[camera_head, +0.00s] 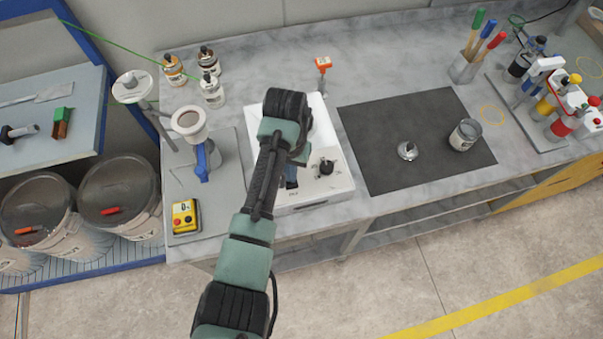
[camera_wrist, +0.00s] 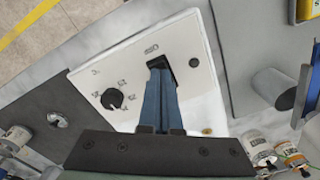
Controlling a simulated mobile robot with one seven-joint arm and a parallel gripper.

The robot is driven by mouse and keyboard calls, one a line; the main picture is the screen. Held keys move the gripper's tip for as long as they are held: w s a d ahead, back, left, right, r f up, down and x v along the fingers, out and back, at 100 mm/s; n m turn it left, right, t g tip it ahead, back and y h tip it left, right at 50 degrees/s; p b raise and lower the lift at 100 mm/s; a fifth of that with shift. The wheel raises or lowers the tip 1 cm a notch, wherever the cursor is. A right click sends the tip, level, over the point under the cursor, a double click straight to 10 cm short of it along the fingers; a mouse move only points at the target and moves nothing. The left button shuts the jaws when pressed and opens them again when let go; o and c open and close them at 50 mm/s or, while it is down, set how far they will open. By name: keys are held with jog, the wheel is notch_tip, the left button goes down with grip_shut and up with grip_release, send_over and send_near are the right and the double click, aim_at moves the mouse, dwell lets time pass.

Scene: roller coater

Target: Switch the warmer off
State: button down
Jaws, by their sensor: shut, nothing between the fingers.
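The warmer is a white box with a black knob (camera_head: 326,167) on its front panel (camera_head: 338,187), standing on the bench left of a dark mat. In the wrist view the white panel (camera_wrist: 120,70) shows the knob (camera_wrist: 112,98) with markings around it and a black switch (camera_wrist: 184,75) near the fingertips. My gripper (camera_wrist: 159,72) is shut and empty, its blue fingers reaching over the panel to the switch. Whether they touch it, and which way it is tipped, I cannot tell. In the head view my arm covers the panel's left side and the switch; my gripper (camera_head: 291,179) shows just beside it.
A dark mat (camera_head: 390,130) right of the warmer holds a can (camera_head: 465,134) and a small metal object (camera_head: 408,150). Left are a cup-topped stand (camera_head: 189,122), a yellow box (camera_head: 184,216) and several jars (camera_head: 212,92). An orange-topped item (camera_head: 323,64) stands behind the warmer.

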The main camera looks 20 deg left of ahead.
notch_tip(320, 180, up, 7)
jog(key=p, duration=0.7)
jog(key=shift+f, duration=0.15)
dwell(0.4)
